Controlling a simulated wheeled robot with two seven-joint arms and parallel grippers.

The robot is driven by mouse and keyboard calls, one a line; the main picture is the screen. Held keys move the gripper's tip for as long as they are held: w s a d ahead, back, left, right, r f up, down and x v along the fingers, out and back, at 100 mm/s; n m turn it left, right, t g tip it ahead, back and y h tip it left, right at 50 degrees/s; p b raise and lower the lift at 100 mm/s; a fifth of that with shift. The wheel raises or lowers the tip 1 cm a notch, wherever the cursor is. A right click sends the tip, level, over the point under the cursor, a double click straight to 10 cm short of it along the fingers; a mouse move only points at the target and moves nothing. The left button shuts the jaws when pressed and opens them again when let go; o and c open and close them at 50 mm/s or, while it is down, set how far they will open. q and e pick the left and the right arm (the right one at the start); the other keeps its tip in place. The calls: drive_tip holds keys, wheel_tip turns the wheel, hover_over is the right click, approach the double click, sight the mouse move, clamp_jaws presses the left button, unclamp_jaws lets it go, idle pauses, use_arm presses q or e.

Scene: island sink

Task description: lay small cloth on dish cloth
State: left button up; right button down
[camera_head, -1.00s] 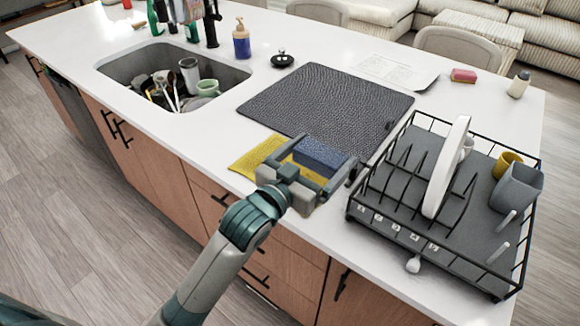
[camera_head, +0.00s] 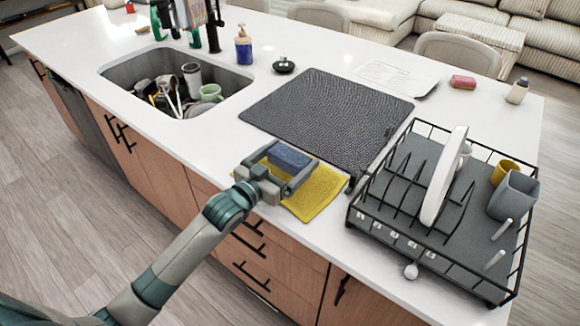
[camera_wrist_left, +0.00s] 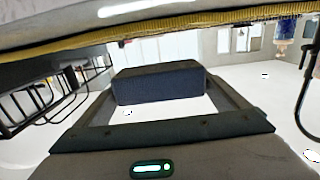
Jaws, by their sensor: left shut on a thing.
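A yellow cloth (camera_head: 319,191), which looks like the dish cloth, lies flat on the white counter by its front edge. A thick dark blue piece (camera_head: 289,155), apparently the small cloth, is held between the fingers of my left gripper (camera_head: 280,168). In the head view it overlaps the left part of the yellow cloth; I cannot tell if they touch. In the left wrist view the blue piece (camera_wrist_left: 158,85) sits between both fingers, and a yellow edge (camera_wrist_left: 150,31) crosses the top. My gripper covers part of the yellow cloth. My right gripper is not in view.
A black dish rack (camera_head: 400,232) with a white plate and cups stands close on the right. A dark drying mat (camera_head: 325,112) lies behind the yellow cloth. The sink (camera_head: 125,75) with dishes is at the left. Clear counter lies between sink and cloth.

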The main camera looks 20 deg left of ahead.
sight(290, 177)
use_arm(q)
drive_tip(key=shift+f+p, duration=0.55)
drive_tip(key=shift+f, duration=1.45)
drive_tip(key=shift+f, duration=0.35)
drive_tip(key=shift+s+f, duration=0.1)
drive_tip(key=shift+f, duration=0.05)
drive_tip(key=shift+s+f, duration=0.1)
drive_tip(key=shift+f, duration=0.2)
drive_tip(key=o, duration=0.8)
drive_tip(key=shift+w+r, duration=0.1)
drive_tip(key=shift+w, duration=0.1)
